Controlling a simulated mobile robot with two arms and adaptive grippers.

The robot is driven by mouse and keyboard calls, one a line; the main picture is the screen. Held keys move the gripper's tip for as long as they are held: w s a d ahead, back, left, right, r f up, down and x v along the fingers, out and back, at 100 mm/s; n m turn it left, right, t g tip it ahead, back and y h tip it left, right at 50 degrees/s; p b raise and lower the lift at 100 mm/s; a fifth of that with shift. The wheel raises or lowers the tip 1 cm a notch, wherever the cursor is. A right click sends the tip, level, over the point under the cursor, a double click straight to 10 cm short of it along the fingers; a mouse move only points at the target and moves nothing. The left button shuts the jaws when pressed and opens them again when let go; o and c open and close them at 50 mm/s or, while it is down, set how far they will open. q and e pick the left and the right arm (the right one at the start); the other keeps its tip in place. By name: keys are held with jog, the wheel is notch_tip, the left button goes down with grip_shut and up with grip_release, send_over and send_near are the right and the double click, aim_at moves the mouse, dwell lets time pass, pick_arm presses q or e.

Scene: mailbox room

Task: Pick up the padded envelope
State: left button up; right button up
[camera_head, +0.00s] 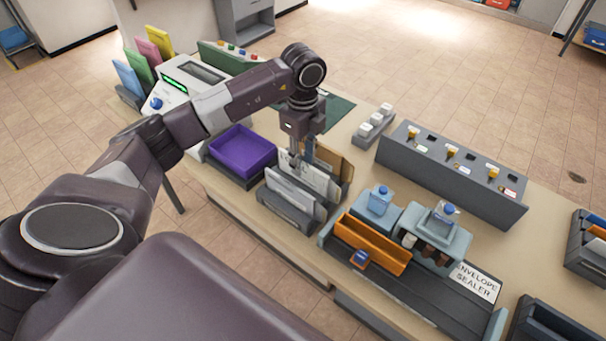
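A dark rack (288,212) on the counter holds several upright envelopes. White envelopes (291,186) stand toward its front, and a brown, kraft-coloured envelope (338,163) stands at its back. The brown one may be the padded envelope; I cannot tell for sure. My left gripper (295,160) points down over the rack, with its fingertips at the upper edges of the envelopes. The fingers are small and partly merge with the envelopes, so I cannot tell whether they hold one. My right gripper is out of view.
A purple tray (243,151) stands left of the rack. The envelope sealer (420,300), with an orange trough (371,243), stands to the right. A grey box with key-like knobs (452,172) stands behind. A machine with a green display (182,88) stands at far left.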

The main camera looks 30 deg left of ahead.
pick_arm(q)
grip_shut()
